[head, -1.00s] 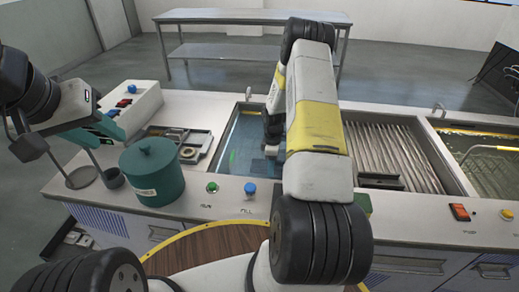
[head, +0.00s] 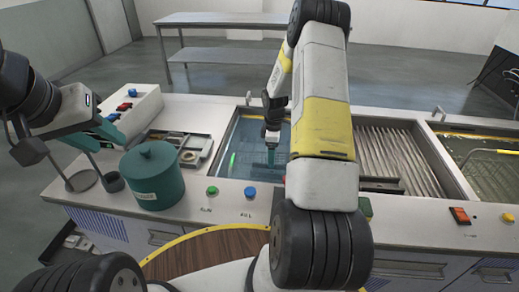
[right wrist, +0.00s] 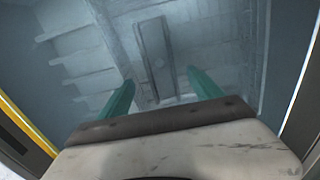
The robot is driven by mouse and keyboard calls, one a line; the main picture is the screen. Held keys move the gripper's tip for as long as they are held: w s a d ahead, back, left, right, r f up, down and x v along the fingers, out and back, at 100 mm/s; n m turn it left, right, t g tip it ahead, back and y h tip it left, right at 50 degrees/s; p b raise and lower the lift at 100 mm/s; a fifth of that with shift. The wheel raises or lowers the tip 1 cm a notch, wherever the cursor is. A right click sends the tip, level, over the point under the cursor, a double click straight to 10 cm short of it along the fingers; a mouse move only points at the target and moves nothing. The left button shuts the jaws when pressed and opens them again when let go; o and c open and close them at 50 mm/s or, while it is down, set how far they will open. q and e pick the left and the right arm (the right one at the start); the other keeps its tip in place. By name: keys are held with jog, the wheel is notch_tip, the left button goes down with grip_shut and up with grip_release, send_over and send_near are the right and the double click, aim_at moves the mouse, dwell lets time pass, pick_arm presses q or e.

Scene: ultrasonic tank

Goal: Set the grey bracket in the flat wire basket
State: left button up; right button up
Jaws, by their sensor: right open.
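My right gripper (right wrist: 162,92) is open in the right wrist view, its two teal fingers apart above the water-filled tank (head: 232,150). A long grey bar (right wrist: 153,50), which looks like the grey bracket, lies below and beyond the fingertips, with nothing between the fingers. In the head view the right gripper points down into the tank, partly hidden by my own arm. My left gripper (head: 103,132) is at the left, over the bench; its finger gap is unclear. A wire basket (head: 492,158) shows in the right-hand tank; I cannot tell whether it is the flat one.
A teal lidded pot (head: 152,178) stands at the front left of the bench. A small tray with parts (head: 190,152) lies beside the tank. A ribbed drying section (head: 395,160) lies between the two tanks. A control box (head: 133,105) stands at the back left.

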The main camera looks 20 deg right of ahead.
jog(key=s+a+r+m+t, duration=0.1)
jog(key=s+a+r+m, duration=0.15)
jog(key=r, duration=0.65)
jog(key=s+a+r+m+t, duration=0.1)
jog(key=s+a+r, duration=0.15)
jog(key=r, duration=0.65)
jog(key=s+a+r+m+t, duration=0.1)
jog(key=s+a+r+m, duration=0.15)
jog(key=r, duration=0.75)
jog(key=s+a+r+m+t+y, duration=0.1)
jog(key=s+a+r+m, duration=0.2)
jog(key=s, duration=0.7)
jog(key=s+a+r+m+t+y, duration=0.1)
jog(key=s+a+r+m+t, duration=0.1)
jog(key=s+r, duration=0.4)
jog(key=shift+s+a+m, duration=0.6)
jog(key=shift+s+a, duration=0.6)
jog(key=shift+s, duration=0.85)
jog(key=shift+c, duration=0.2)
